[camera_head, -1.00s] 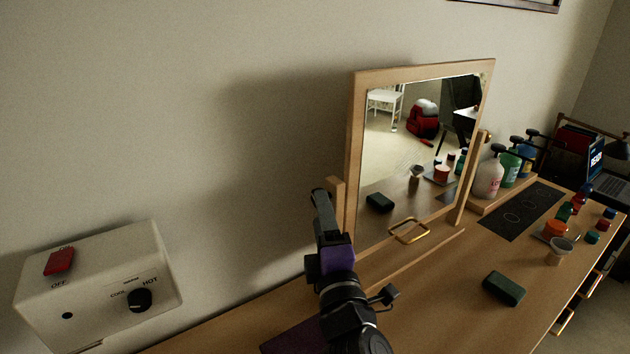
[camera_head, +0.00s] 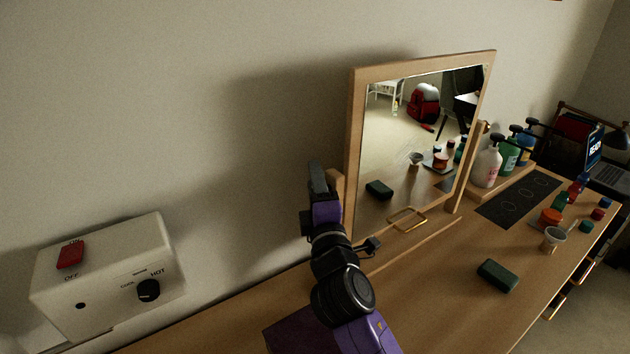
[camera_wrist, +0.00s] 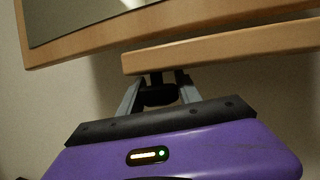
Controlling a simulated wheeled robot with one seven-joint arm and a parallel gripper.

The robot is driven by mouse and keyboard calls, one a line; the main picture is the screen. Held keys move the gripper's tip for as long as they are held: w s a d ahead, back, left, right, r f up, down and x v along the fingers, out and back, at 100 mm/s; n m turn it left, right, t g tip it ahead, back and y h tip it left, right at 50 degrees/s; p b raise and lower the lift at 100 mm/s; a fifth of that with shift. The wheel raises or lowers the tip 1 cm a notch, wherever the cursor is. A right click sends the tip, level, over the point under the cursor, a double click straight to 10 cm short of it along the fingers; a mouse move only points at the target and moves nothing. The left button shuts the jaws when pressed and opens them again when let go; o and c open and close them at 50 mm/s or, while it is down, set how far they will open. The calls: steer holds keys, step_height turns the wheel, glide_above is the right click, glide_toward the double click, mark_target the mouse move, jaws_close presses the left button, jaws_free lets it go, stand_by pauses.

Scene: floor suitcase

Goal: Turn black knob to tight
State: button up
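A small black knob (camera_wrist: 158,96) shows in the wrist view, just below the end of a wooden post (camera_wrist: 215,50) of the mirror stand. My gripper (camera_wrist: 158,88) has its two grey fingers apart, one on each side of this knob. I cannot tell if they touch it. In the head view my gripper (camera_head: 318,180) is at the left post of the mirror stand (camera_head: 337,187), where the knob is hidden behind it. Another black knob (camera_head: 148,290), marked COOL and HOT, sits on the white wall box (camera_head: 110,270) at lower left, apart from my gripper.
The framed mirror (camera_head: 352,130) stands just right of my gripper on the wooden desk (camera_head: 420,300). A dark green block (camera_head: 497,275), pump bottles (camera_head: 486,165) and a cup (camera_head: 553,239) stand farther right. The wall is close behind.

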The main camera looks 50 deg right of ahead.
jaws_close()
steer(key=b, duration=0.3)
steer(key=shift+f+t+b, duration=0.2)
steer(key=shift+t+b, duration=0.1)
steer(key=shift+b, duration=0.1)
steer(key=shift+r+m+h+b, duration=0.15)
steer(key=shift+m+h+b, duration=0.2)
steer(key=shift+b, duration=0.55)
steer(key=shift+r+h, duration=0.25)
steer(key=o, duration=0.5)
jaws_free()
steer(key=shift+o, duration=0.2)
steer(key=shift+s+a, duration=0.1)
